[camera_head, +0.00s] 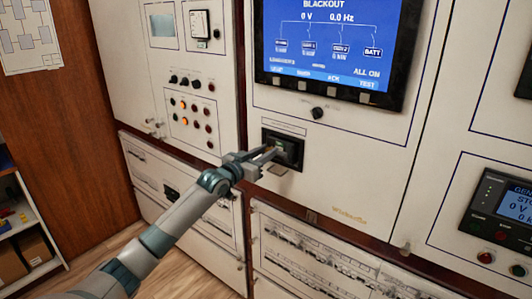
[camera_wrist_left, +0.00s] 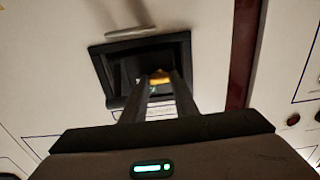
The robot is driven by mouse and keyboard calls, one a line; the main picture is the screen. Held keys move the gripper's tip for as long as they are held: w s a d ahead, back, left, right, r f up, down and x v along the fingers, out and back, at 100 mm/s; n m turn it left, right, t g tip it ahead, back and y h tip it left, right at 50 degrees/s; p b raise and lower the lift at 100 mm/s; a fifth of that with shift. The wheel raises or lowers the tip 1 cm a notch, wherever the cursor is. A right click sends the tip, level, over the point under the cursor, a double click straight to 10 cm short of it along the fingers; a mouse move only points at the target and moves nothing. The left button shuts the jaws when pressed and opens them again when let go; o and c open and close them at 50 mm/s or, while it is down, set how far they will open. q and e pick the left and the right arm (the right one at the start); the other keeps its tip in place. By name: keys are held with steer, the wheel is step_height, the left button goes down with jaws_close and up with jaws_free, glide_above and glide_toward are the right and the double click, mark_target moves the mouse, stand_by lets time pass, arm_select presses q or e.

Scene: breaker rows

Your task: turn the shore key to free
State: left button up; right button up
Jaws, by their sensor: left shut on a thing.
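The shore key sits in a dark recessed panel (camera_head: 292,143) below the blackout screen. In the left wrist view the key shows as a small yellow-orange piece (camera_wrist_left: 160,78) inside the black-framed recess (camera_wrist_left: 183,45). My left gripper (camera_head: 272,155) reaches into the recess from the left and is shut on the key. Its two fingers (camera_wrist_left: 161,88) stand on either side of the yellow piece. The fingers hide most of the key, so I cannot tell which position it points to. My right gripper is in neither view.
A screen (camera_head: 325,45) reading BLACKOUT, 0 V, 0.0 Hz is above the recess, with a black knob (camera_head: 317,113) below it. A button panel (camera_head: 190,110) is to the left. A generator display (camera_head: 515,207) is at the right. A shelf with boxes (camera_head: 25,245) stands at lower left.

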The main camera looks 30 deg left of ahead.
arm_select(q)
steer(key=shift+n, duration=0.4)
steer(key=n+p, duration=0.1)
steer(key=n, duration=0.2)
steer(key=shift+a+r+n+p, duration=0.1)
steer(key=shift+n+p, duration=0.2)
steer(key=shift+p, duration=0.1)
steer(key=n+p, duration=0.2)
steer(key=n, duration=0.4)
steer(key=shift+a, duration=0.1)
steer(key=n+p, duration=0.2)
steer(key=n, duration=0.2)
steer(key=shift+n, duration=0.4)
steer(key=shift+f+n+p, duration=0.2)
steer(key=shift+n+p, duration=0.35)
steer(key=shift+n, duration=0.75)
steer(key=o, duration=0.8)
steer(key=shift+a+f, duration=0.1)
steer(key=shift+s, duration=0.15)
